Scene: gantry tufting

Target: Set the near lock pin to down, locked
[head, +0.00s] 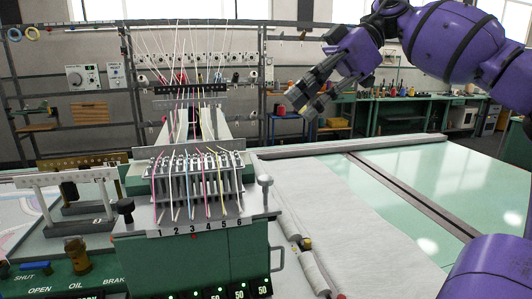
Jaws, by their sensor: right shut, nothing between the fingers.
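My right gripper (302,102) hangs in the air at the upper middle, its arm coming in from the right. Its dark fingers are shut and empty, well above and apart from the machine. The green tufting head (195,262) stands at the lower middle with a grey top plate numbered 1 to 6. A grey round-headed pin (265,190) stands upright at the plate's right end, with some shaft showing. A black knob (124,208) stands upright at its left end. I cannot tell which of these is the near lock pin. My left gripper is out of view.
Coloured yarns (192,90) run down to the head from a rack behind. A brass-coloured oil cup (76,254) and OPEN/SHUT labels are at the lower left. White cloth (350,215) and a dark rail (420,203) lie to the right. The green table surface (455,185) is clear.

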